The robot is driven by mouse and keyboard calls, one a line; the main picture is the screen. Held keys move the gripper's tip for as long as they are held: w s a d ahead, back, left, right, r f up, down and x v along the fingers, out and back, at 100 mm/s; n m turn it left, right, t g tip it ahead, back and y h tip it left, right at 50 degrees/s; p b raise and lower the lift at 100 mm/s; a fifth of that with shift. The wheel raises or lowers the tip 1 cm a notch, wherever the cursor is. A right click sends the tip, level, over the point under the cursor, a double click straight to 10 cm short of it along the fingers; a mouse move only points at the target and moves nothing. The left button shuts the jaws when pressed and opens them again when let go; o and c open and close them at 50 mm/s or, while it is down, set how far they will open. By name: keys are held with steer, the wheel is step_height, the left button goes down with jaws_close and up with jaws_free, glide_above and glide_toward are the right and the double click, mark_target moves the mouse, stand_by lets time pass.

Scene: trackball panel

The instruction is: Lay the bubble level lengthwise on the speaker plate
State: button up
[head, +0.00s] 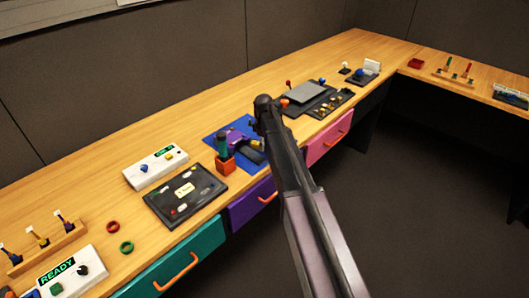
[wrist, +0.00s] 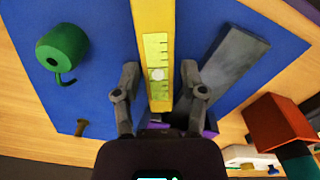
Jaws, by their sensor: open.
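The yellow bubble level (wrist: 154,52) lies on the blue mat (wrist: 100,105), with its ruled face and pale round bubble toward the wrist camera. My gripper (wrist: 159,72) is open, with one finger on each side of the level's near end. A gap shows between the level and each finger. In the head view my gripper (head: 250,147) is over the blue mat (head: 211,139), and I cannot make out the level there. A flat grey plate (head: 307,92) on a dark panel, beyond my arm, may be the speaker plate; no label is readable.
A green roll (wrist: 62,47) and a grey bar (wrist: 236,62) lie on the mat. A black panel (head: 161,205) and white panel (head: 155,168) lie left. Bare wood runs along the back.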

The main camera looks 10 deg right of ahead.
steer(key=shift+f, duration=0.45)
stand_by(0.3)
jaws_close()
